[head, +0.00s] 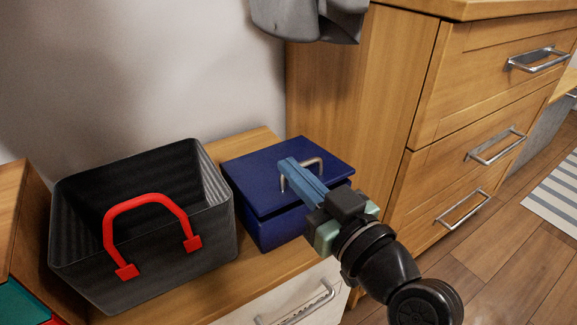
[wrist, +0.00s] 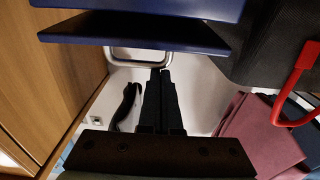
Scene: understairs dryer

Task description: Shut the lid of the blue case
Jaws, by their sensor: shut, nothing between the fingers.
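The blue case (head: 270,234) stands on the wooden top beside the black basket. Its lid (head: 252,172) lies low over the body, with a narrow dark gap along the front, so it looks slightly ajar. A metal handle (head: 318,164) stands on the lid. My gripper (head: 287,165) is shut and empty, its fingers over the lid close to the handle; whether they touch it I cannot tell. In the wrist view the shut fingers (wrist: 160,75) reach toward the handle (wrist: 130,62), and the lid (wrist: 140,32) shows apart from the case body (wrist: 190,7).
An open black basket (head: 140,270) with a red handle stands left of the case. A wooden drawer unit (head: 370,110) rises close behind and right of it. Grey cloth (head: 310,18) hangs above. Floor is clear at the lower right.

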